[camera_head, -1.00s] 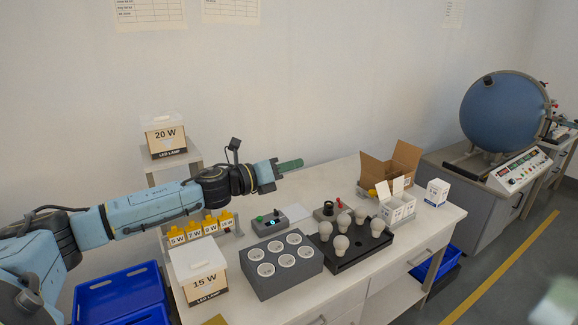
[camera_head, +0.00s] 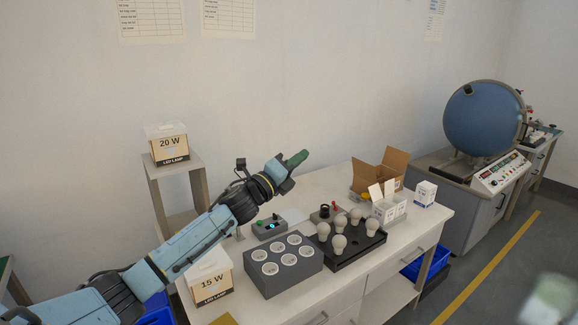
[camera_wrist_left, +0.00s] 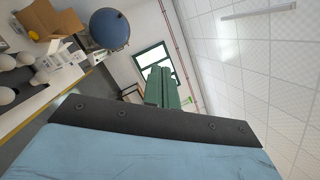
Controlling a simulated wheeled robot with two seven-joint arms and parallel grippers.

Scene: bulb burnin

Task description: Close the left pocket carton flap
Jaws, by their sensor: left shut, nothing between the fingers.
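The white pocket carton (camera_head: 389,207) stands upright at the right part of the table, beside the bulb tray. Its flaps (camera_head: 382,189) stick up, so its top is open; which flap is the left pocket's is hard to tell at this size. It also shows in the left wrist view (camera_wrist_left: 62,58) at the upper left. My left gripper (camera_head: 298,158) is in the air above the back of the table, to the left of the carton and well apart from it. Its green fingers (camera_wrist_left: 162,88) are shut and empty. My right gripper is not in view.
A black tray (camera_head: 347,256) with several bulbs stands in front of the carton. An open brown box (camera_head: 368,176) is behind it, and a small closed white carton (camera_head: 425,193) is to its right. A grey socket block (camera_head: 282,283) and 15 W box (camera_head: 212,284) stand to the left.

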